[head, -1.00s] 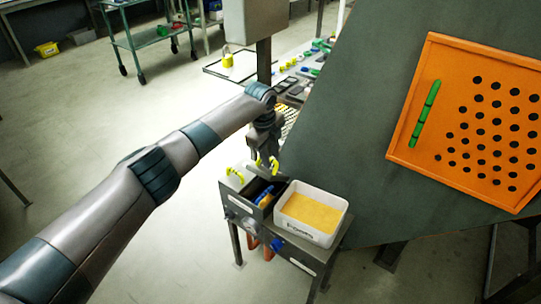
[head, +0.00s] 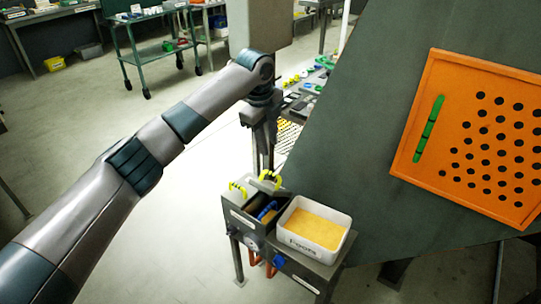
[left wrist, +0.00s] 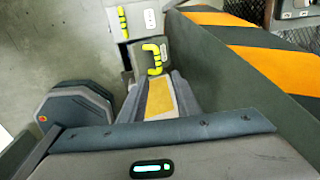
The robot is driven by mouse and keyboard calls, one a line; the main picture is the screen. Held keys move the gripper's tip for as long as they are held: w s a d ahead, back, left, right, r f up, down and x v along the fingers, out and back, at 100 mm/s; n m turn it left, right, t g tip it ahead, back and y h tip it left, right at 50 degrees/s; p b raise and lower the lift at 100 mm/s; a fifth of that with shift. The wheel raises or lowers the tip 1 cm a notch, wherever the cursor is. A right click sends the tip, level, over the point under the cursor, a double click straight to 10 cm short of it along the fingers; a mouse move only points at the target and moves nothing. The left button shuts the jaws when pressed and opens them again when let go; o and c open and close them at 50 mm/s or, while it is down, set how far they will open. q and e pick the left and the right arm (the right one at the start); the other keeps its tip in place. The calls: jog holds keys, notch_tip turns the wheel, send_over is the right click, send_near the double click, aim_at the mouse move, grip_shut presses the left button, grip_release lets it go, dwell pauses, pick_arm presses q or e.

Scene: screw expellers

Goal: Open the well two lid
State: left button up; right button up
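My left gripper (head: 264,164) hangs straight down just behind the well box (head: 282,262), above a yellow-and-black lid handle (head: 270,178). That handle is on a small grey lid at the back of an open dark well (head: 262,212), with blue and tan parts inside. The lid looks tilted up. A second yellow handle (head: 238,188) stands to its left. In the left wrist view the handle (left wrist: 154,58) is ahead, with the other handle (left wrist: 122,22) beyond. The fingertips are too small to tell whether they touch the handle. My right gripper is not in view.
A white bin (head: 314,229) of yellow-orange grains sits right of the well. A dark table (head: 375,160) with an orange holed board (head: 470,140) fills the right. A bench (head: 306,84) with small parts and a green cart (head: 158,52) are behind. Open floor lies left.

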pick_arm(q)
jog(key=shift+s+a+r, duration=0.15)
jog(key=shift+s+r, duration=0.05)
jog(key=shift+r, duration=0.8)
jog(key=shift+s+a+r, duration=0.1)
jog(key=shift+s+r, duration=0.05)
jog(key=shift+r, duration=0.85)
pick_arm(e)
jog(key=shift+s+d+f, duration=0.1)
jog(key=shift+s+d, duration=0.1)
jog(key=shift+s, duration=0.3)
